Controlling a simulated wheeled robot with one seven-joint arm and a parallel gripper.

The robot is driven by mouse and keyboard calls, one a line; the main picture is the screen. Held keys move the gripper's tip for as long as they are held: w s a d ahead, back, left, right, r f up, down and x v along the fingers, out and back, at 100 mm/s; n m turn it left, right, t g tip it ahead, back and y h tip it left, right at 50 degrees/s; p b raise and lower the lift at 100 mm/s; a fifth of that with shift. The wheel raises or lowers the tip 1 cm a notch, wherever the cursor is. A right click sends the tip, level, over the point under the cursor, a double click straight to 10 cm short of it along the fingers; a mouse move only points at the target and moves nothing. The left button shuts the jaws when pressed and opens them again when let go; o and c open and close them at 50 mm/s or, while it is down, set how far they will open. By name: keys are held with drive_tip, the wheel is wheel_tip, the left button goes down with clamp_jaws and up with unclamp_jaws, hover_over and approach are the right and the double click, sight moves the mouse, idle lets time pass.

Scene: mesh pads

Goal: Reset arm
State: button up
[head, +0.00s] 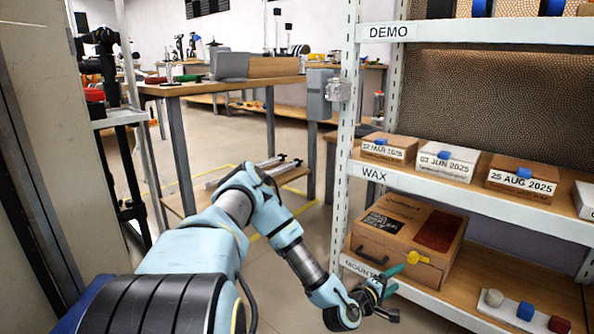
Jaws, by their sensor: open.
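My arm, light blue and grey, reaches from the bottom left towards the lower middle. My gripper (388,292) is at its end, low in front of the shelf unit, by the "MOUNTING" label edge. Its fingers are small and dark with teal parts, and they stand apart. I see nothing held between them. The gripper overlaps the lower shelf edge in the picture; I cannot tell whether it touches it.
The white shelf unit (343,130) stands close on the right. A cardboard box (405,238) sits on its lower shelf behind my gripper, beside coloured pieces on a white strip (520,318). Dated boxes (447,160) line the shelf above. A workbench (220,88) stands behind my arm.

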drive_tip(key=w+a+r+m+g+y+p, duration=0.1)
drive_tip(key=a+r+m+g+y, duration=0.35)
drive_tip(key=a, duration=0.65)
drive_tip(key=w+a+r+m+g+y, duration=0.1)
drive_tip(key=a+r+m+y, duration=0.5)
drive_tip(key=a, duration=0.5)
drive_tip(key=s+a+r+n+g+y, duration=0.2)
drive_tip(key=s+a+r+g, duration=0.1)
drive_tip(key=s+a+r, duration=1.2)
wheel_tip(320, 180, up, 39)
drive_tip(key=w+p, duration=0.1)
drive_tip(key=p, duration=3.7)
drive_tip(key=shift+w+d+p, duration=0.25)
drive_tip(key=shift+d+p, duration=0.05)
drive_tip(key=shift+p, duration=0.05)
drive_tip(key=shift+f, duration=0.1)
